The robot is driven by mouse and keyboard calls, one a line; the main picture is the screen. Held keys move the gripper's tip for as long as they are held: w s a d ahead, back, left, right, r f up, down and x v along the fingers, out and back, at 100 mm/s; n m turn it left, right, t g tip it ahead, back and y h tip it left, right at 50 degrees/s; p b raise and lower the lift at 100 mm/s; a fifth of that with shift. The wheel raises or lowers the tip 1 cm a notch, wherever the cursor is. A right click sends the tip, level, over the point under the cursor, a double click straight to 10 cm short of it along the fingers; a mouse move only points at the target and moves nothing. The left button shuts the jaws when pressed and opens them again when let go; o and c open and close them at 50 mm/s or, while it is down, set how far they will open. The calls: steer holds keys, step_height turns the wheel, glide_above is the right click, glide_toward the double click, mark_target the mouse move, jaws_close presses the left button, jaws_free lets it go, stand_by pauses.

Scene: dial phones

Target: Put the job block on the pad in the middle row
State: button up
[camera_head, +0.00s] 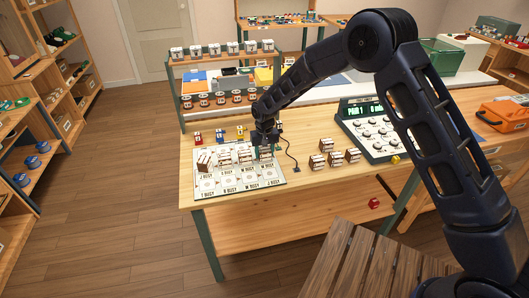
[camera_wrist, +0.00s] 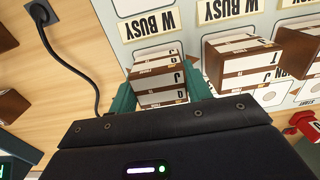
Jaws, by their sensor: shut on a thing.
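My gripper (camera_head: 266,146) is over the back right part of the white board (camera_head: 240,188), which has several printed pads with "BUSY" labels. In the wrist view, its green fingers (camera_wrist: 160,90) are shut on a white and brown lettered block (camera_wrist: 158,73). The block is at the board, below a "W BUSY" label; I cannot tell whether it touches the surface. Another such block (camera_wrist: 240,62) stands beside it. Pads in the front row show bare.
Several similar blocks (camera_head: 335,159) stand on the table right of the board. A dark cable (camera_head: 290,154) lies between. A green device with a lit display (camera_head: 362,112) stands further right. Small red (camera_head: 198,136), blue (camera_head: 219,134) and yellow (camera_head: 241,132) items sit behind the board.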

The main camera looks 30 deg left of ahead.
mark_target(265, 149)
steer(key=o, duration=1)
steer(key=shift+f, duration=0.1)
step_height(265, 149, up, 12)
steer(key=shift+r, duration=0.15)
